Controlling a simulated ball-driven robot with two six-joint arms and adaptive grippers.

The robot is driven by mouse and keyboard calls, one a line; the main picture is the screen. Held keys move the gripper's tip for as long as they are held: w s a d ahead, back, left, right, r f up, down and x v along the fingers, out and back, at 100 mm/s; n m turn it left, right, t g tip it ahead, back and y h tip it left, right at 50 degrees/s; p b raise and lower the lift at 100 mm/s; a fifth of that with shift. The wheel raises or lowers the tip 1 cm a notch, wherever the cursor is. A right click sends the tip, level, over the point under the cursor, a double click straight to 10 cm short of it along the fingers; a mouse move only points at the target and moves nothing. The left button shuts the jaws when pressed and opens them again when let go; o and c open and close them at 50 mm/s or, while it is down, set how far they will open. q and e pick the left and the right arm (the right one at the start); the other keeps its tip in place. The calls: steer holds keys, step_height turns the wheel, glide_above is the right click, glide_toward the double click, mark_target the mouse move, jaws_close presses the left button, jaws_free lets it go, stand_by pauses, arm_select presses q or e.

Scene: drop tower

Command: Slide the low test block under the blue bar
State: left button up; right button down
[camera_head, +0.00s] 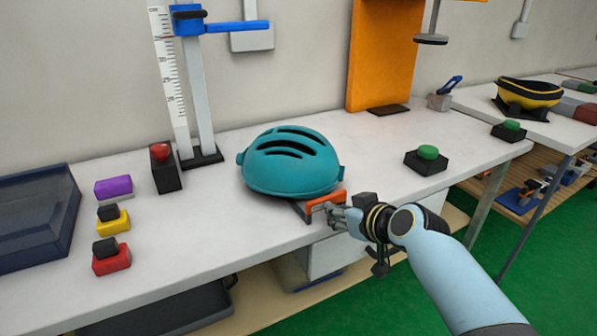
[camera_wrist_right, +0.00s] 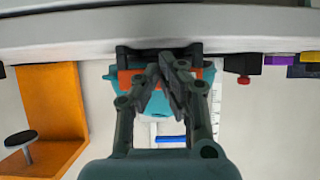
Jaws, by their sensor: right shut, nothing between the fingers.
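The blue bar (camera_head: 236,28) sticks out to the right from the post of the drop tower at the back left, well above the table; it also shows in the wrist view (camera_wrist_right: 171,139). Three small blocks stand on the left of the table: a purple one (camera_head: 114,188), a yellow one with a black top (camera_head: 114,222) and a red one with a black top (camera_head: 111,262). I cannot tell which is the low test block. My right gripper (camera_head: 335,216) is shut and empty by the orange handle (camera_head: 326,201) in front of the helmet; contact is unclear. My left gripper is out of view.
A teal helmet (camera_head: 292,163) sits mid-table. A black box with a red button (camera_head: 165,170) stands before the tower, a dark blue tray (camera_head: 62,195) at far left. A green button box (camera_head: 427,160) is on the right.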

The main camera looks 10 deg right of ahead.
mark_target(317, 193)
steer(key=shift+w+r, duration=0.1)
steer(key=shift+w+a+b, duration=0.4)
steer(key=shift+w+b, duration=0.15)
steer(key=shift+w, duration=0.4)
steer(key=shift+w+a+b, duration=0.35)
steer(key=shift+w+b, duration=0.15)
steer(key=shift+w, duration=0.4)
steer(key=shift+w+a+b, duration=0.4)
steer(key=shift+w+b, duration=0.15)
steer(key=shift+w, duration=0.4)
steer(key=shift+w+a, duration=0.15)
steer(key=shift+w, duration=0.25)
steer(key=shift+w+a+f+b, duration=0.1)
steer(key=shift+w+a+b, duration=0.3)
steer(key=shift+w+b, duration=0.5)
steer(key=shift+w+a+f+b, duration=0.1)
steer(key=shift+w+a+b, duration=0.25)
steer(key=shift+w+b, duration=0.55)
steer(key=shift+w+a+b, duration=0.4)
steer(key=shift+w+b, duration=0.25)
steer(key=shift+w, duration=0.45)
steer(key=shift+w+a, duration=0.1)
steer(key=shift+w, duration=0.2)
steer(key=shift+r, duration=0.1)
